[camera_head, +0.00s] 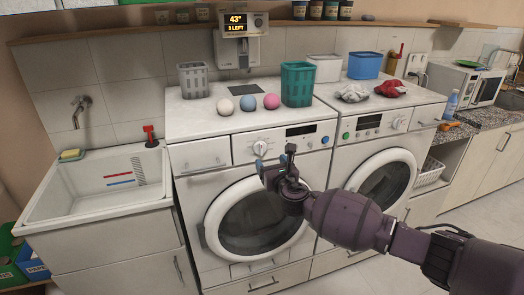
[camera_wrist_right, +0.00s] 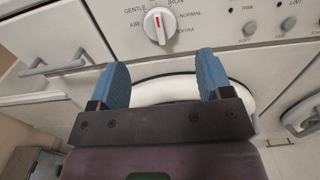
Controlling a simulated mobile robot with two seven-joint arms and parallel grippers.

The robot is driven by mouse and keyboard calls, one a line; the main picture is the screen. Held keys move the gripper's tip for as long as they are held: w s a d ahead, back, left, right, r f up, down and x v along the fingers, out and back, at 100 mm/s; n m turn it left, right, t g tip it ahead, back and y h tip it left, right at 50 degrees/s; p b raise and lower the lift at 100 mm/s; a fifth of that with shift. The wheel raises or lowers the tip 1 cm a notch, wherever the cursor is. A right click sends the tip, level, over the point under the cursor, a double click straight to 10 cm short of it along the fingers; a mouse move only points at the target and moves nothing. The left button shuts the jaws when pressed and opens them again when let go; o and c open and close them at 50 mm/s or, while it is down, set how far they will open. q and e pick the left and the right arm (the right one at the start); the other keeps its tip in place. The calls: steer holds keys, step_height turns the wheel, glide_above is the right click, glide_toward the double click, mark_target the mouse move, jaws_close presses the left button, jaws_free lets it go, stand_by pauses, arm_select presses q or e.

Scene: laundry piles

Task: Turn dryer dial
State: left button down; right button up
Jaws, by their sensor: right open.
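The dryer (camera_head: 215,190) is the left of two white front-loading machines. Its white dial (camera_head: 260,148) is on the front panel, just above my right gripper in the head view. In the right wrist view the dial (camera_wrist_right: 160,26) has a red mark pointing up, roughly between the labels GENTLE and IRON. AIR is to its left; NORMAL and EXTRA are to its right. My right gripper (camera_head: 275,158) is open and empty. In the wrist view its two blue fingers (camera_wrist_right: 161,65) are spread below the dial, apart from it. My left gripper is not in view.
A second machine (camera_head: 346,165) stands to the right. Three balls (camera_head: 248,103), a green basket (camera_head: 297,84) and a grey basket (camera_head: 193,80) stand on top. A sink (camera_head: 100,210) is at left. Small buttons (camera_wrist_right: 288,24) sit right of the dial.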

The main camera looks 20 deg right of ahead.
mark_target(262, 149)
steer(key=w, duration=0.3)
steer(key=w+b, duration=0.1)
steer(key=w, duration=0.3)
steer(key=shift+w+a, duration=0.2)
steer(key=shift+w, duration=0.55)
steer(key=c, duration=0.9)
